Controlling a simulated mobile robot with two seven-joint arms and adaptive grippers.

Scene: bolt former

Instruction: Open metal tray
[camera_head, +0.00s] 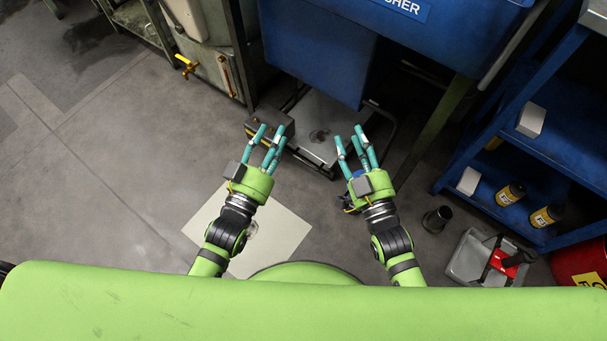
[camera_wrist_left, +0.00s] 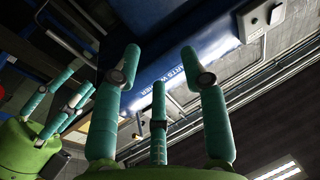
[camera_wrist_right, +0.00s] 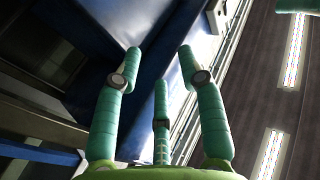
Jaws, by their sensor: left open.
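A grey metal tray-like piece (camera_head: 322,112) sits low in a dark frame under the blue parts washer (camera_head: 420,40) in the head view. I cannot tell for sure whether it is the task's metal tray. My left gripper (camera_head: 268,138) is open and empty, in front of a dark box at the frame's left. My right gripper (camera_head: 354,143) is open and empty, in front of the frame's right side. Both point away from me with fingers spread. In the left wrist view the blue washer (camera_wrist_left: 170,75) shows beyond the fingers, with lettering on it.
A blue shelf rack (camera_head: 560,140) with yellow-and-black cans stands at the right. A grey caddy (camera_head: 468,262) and a dark cup (camera_head: 437,219) are on the floor near it. A pale sheet (camera_head: 285,235) lies below my left arm. The floor at left is clear.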

